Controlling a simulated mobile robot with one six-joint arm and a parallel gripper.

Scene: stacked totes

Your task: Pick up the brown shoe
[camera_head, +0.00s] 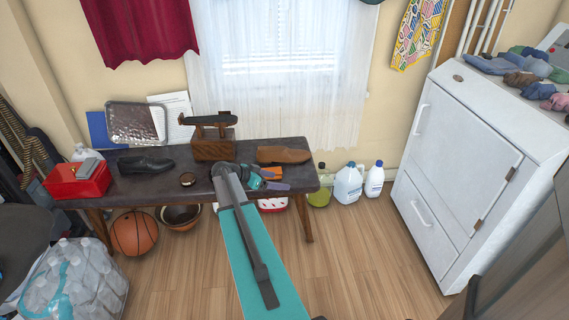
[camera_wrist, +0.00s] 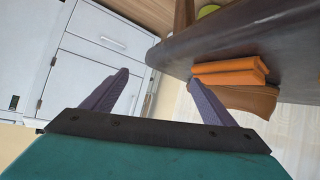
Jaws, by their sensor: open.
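The brown shoe (camera_head: 284,155) lies on the dark bench (camera_head: 130,188), near its right end at the back. In the wrist view a brown shape, likely the same shoe (camera_wrist: 243,100), shows partly behind an orange object (camera_wrist: 230,70). My gripper (camera_head: 274,184) is in front of the shoe in the head view, by the bench's right end. In the wrist view my gripper (camera_wrist: 160,78) has its two purple fingers spread apart with nothing between them. The right finger appears close to the orange object; I cannot tell whether they touch.
The orange object (camera_head: 271,173) sits in front of the shoe. A wooden block (camera_head: 213,150) with a dark tool on it, a black shoe (camera_head: 146,165) and a red box (camera_head: 79,180) stand further left. Bottles (camera_head: 348,184) stand right of the bench.

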